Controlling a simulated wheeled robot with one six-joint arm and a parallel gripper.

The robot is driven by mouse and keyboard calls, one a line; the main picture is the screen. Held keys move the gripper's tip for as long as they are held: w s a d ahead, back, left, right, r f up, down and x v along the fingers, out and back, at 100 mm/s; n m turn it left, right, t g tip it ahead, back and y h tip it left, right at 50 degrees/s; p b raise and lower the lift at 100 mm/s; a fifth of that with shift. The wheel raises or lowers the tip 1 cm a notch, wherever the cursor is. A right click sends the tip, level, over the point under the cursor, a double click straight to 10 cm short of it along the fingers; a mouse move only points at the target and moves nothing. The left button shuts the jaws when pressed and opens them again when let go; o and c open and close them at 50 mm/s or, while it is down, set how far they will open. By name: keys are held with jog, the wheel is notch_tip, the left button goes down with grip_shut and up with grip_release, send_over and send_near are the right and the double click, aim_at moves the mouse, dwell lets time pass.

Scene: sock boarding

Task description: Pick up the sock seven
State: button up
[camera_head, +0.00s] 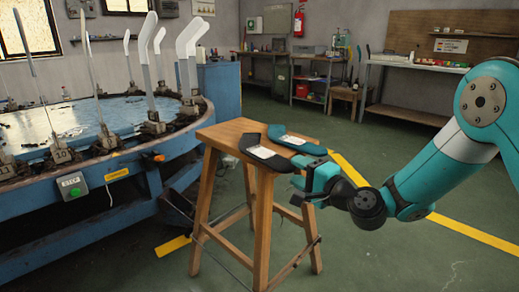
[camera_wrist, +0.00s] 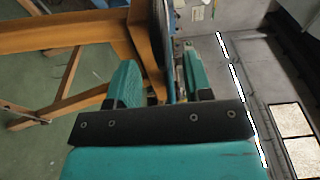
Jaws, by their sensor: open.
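Two socks lie flat on the wooden stool in the head view. One is a dark sock (camera_head: 273,161) with a white label, reaching to the stool's near right edge. The other is a dark teal sock (camera_head: 291,139) with a white label, behind it. The labels are too small to read, so I cannot tell which is seven. My gripper (camera_head: 299,190) is just right of the stool top, close to the dark sock's near end. In the wrist view my gripper (camera_wrist: 163,68) is open, with a thin dark edge between its fingers, perhaps the dark sock's.
The wooden stool (camera_head: 228,130) stands on a green floor. Left of it is a round blue machine (camera_head: 60,240) with several upright pale sock forms (camera_head: 146,48) and a green button (camera_head: 74,191). Workbenches (camera_head: 415,66) line the back wall.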

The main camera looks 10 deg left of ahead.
aim_at(286, 161)
jog(key=x, duration=0.4)
jog(key=shift+w+a+r, duration=0.1)
jog(key=shift+a+r, duration=0.05)
jog(key=shift+a, duration=0.2)
jog(key=shift+c, duration=0.4)
jog(key=c, duration=0.7)
